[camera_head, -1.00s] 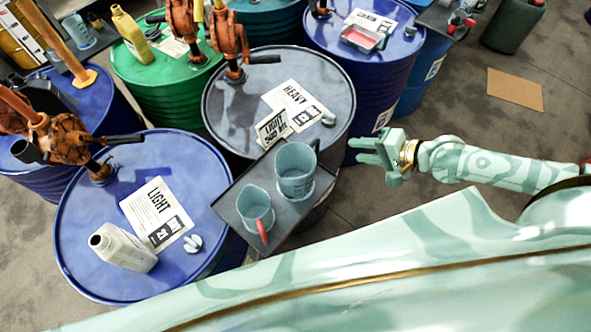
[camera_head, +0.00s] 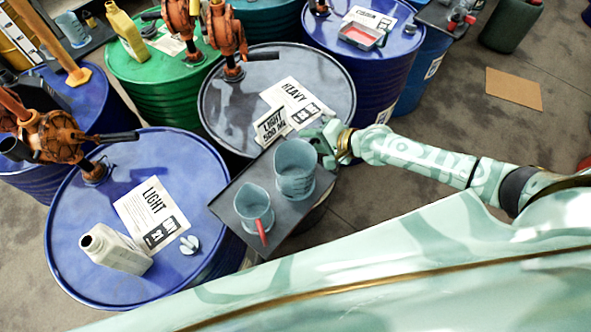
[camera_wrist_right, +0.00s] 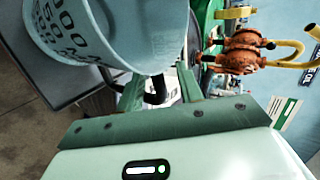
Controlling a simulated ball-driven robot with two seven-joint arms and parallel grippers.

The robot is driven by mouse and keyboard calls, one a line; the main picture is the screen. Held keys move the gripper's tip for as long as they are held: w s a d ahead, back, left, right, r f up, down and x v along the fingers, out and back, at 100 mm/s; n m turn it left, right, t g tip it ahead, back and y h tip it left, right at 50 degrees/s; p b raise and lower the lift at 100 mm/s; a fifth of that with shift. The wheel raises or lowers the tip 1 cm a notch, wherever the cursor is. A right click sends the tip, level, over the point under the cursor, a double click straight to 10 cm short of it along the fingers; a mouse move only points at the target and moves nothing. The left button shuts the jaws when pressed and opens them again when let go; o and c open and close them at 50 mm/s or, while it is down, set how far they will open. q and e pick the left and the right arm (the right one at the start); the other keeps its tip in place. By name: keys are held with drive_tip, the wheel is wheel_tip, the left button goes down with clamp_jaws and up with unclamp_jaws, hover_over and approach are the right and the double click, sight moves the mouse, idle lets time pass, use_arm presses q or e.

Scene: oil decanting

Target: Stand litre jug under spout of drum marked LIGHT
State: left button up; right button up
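The litre jug (camera_head: 294,172), grey-blue with dark volume marks, stands upright on a small dark tray-like stand (camera_head: 225,200). It fills the upper left of the right wrist view (camera_wrist_right: 95,35). My right gripper (camera_head: 325,145) is at the jug's back right, at its handle. In the wrist view its two green fingers (camera_wrist_right: 160,88) are apart, with the black handle (camera_wrist_right: 154,90) between them and a gap showing. The blue drum marked LIGHT (camera_head: 85,215) stands at the left. It carries an orange pump (camera_head: 52,138). My left gripper is out of view.
A smaller jug (camera_head: 252,203) with a red handle stands beside the litre jug.

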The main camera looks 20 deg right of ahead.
clamp_jaws()
